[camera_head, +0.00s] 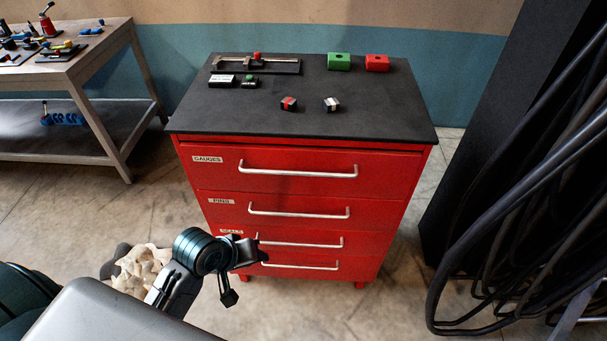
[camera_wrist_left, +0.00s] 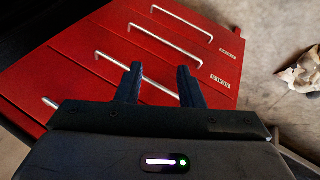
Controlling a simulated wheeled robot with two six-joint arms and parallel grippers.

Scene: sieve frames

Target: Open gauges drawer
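The gauges drawer (camera_head: 320,184) is the top drawer of a red cabinet, marked by a small label (camera_head: 207,159) at its upper left. Its front looks flush with the cabinet, so it appears closed. Its silver bar handle (camera_head: 298,172) runs across the front. My left gripper (camera_head: 262,250) is low, in front of the lower drawers at their left side, below and apart from the gauges handle. In the left wrist view its two fingers (camera_wrist_left: 160,86) are spread with nothing between them, and a drawer handle passes behind them. My right gripper is not in view.
Pins (camera_head: 222,202) and seals (camera_head: 231,232) labels mark lower drawers. The black cabinet top (camera_head: 370,115) holds a caliper, coloured blocks and small parts. Thick dark cables (camera_head: 480,190) hang at right. A workbench (camera_head: 110,50) stands left. A pale crumpled thing (camera_head: 140,270) lies beside my left arm.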

